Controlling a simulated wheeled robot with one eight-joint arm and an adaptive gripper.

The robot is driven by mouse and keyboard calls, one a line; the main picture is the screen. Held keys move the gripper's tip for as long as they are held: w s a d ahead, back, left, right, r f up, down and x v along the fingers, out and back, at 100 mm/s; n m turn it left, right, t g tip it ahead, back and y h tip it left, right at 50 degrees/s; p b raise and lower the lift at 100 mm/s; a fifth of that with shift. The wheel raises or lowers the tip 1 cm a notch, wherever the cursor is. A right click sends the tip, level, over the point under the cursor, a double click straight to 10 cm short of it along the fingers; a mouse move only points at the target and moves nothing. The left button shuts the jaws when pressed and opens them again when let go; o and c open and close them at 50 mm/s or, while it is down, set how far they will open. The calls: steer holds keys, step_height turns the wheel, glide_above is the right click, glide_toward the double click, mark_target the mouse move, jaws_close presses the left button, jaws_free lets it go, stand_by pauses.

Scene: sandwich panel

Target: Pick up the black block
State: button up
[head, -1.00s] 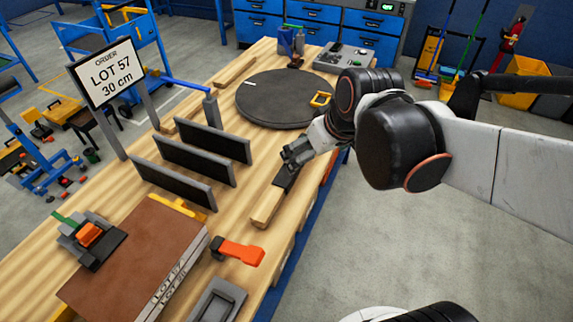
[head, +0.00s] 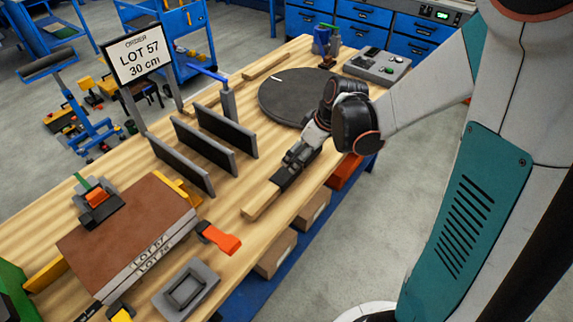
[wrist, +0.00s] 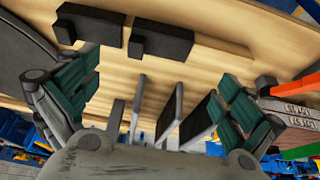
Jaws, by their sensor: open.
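A black block (head: 284,178) lies on a pale wooden bar (head: 262,202) near the right edge of the bench in the head view. My gripper (head: 301,153) is just above the bar's far part, close to the block, and hides part of it. Whether they touch cannot be told. In the wrist view my gripper (wrist: 160,95) is open and empty, with teal finger pads set wide apart. Two dark blocks show beyond the fingers at the top, one in the middle (wrist: 166,41) and one at left (wrist: 92,24), each with a small dark cube form beside it.
Upright dark panels (head: 203,143) stand left of the bar. A dark round turntable (head: 300,97) lies behind it. A brown panel stack (head: 125,230), an orange-handled tool (head: 220,238) and a grey tray (head: 187,288) are nearer. Bare bench lies between panels and bar.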

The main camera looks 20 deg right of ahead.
steer(key=b, duration=0.2)
glide_above(287, 173)
steer(key=s+d, duration=0.2)
step_height(287, 173, down, 6)
steer(key=b+x, duration=0.2)
steer(key=x, duration=0.3)
steer(key=shift+a+f, duration=0.15)
steer(key=shift+f, duration=0.15)
steer(key=c, duration=0.8)
